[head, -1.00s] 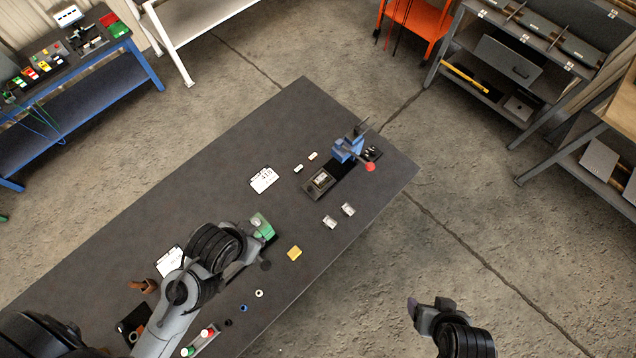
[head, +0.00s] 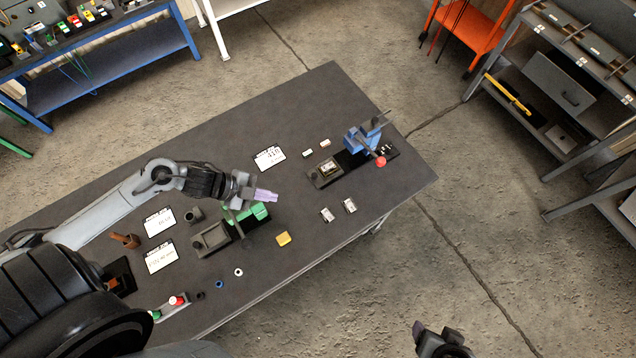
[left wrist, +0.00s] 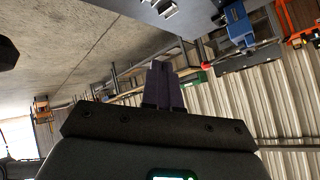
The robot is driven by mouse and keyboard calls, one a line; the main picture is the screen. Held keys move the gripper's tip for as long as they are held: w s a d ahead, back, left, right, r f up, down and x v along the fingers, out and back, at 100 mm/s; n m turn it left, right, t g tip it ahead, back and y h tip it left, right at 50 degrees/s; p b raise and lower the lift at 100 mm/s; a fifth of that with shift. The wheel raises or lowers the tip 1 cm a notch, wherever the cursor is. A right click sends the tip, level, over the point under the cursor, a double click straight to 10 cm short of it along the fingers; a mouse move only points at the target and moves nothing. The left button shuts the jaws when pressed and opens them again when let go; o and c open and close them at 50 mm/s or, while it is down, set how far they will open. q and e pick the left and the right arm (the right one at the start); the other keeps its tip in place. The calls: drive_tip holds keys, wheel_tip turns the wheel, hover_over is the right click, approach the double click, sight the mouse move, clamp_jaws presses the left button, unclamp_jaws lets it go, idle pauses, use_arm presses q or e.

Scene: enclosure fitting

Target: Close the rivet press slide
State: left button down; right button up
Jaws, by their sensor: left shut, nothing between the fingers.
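A blue press (head: 357,142) with a red knob (head: 381,162) stands on a black base near the table's far right end. Its slide block (head: 326,172) is out at the left end of that base. A green press (head: 258,212) with a dark tray (head: 211,240) at its left sits mid-table. I cannot tell which one the task calls the rivet press. My left gripper (head: 266,195), with purple fingertips, is shut and empty, just above the green press in the picture. In the left wrist view the fingers (left wrist: 163,85) are together and the blue press (left wrist: 236,22) shows beyond. My right gripper (head: 425,333) is apart from the table, partly cut off.
White cards (head: 269,158), small metal parts (head: 327,215), a yellow block (head: 283,238) and rings (head: 238,272) lie on the grey table (head: 310,110). A brown holder (head: 125,240) stands at left. The table between the two presses is mostly clear.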

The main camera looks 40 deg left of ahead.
use_arm(q)
drive_tip(key=w+a+f+m+g+y+b, duration=0.15)
drive_tip(key=w+a+b, duration=0.25)
drive_tip(key=a, duration=0.5)
drive_tip(key=b, duration=0.1)
approach(314, 182)
drive_tip(key=shift+m+t+y, duration=0.25)
drive_tip(key=s+d+f, duration=0.2)
drive_tip(key=f, duration=0.1)
drive_tip(key=shift+s+d+f, duration=0.1)
drive_tip(key=shift+s+f, duration=0.05)
drive_tip(key=shift+f, duration=0.1)
drive_tip(key=w, duration=0.2)
drive_tip(key=shift+w+d+f, duration=0.1)
drive_tip(key=shift+w+d, duration=0.1)
drive_tip(key=shift+w, duration=0.8)
use_arm(e)
wheel_tip(314, 182, down, 6)
drive_tip(key=d, duration=0.1)
drive_tip(key=shift+w, duration=0.15)
drive_tip(key=shift+f, duration=0.1)
